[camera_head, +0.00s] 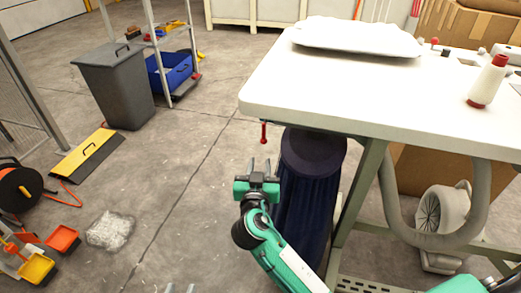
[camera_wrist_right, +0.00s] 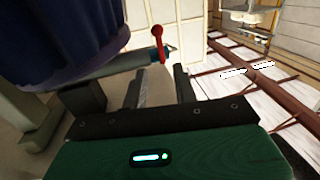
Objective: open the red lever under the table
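The red lever (camera_head: 264,132) hangs down from under the front left part of the white table (camera_head: 300,85), with a small knob at its lower end. In the right wrist view the lever (camera_wrist_right: 158,42) shows beyond the fingers, near the end of a grey pipe-like part. My right gripper (camera_head: 259,165) is open and empty, just below the lever, fingers pointing up toward it. The open fingers also show in the right wrist view (camera_wrist_right: 159,72), apart from the lever. Only the fingertips of my left gripper (camera_head: 180,288) show at the bottom edge; they are spread and empty.
A dark blue cloth bag (camera_head: 308,200) hangs under the table, close right of my right gripper. A green table leg (camera_head: 357,195) and grey hose (camera_head: 395,215) stand further right. The floor left of the gripper is clear up to a white fluff pile (camera_head: 109,231).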

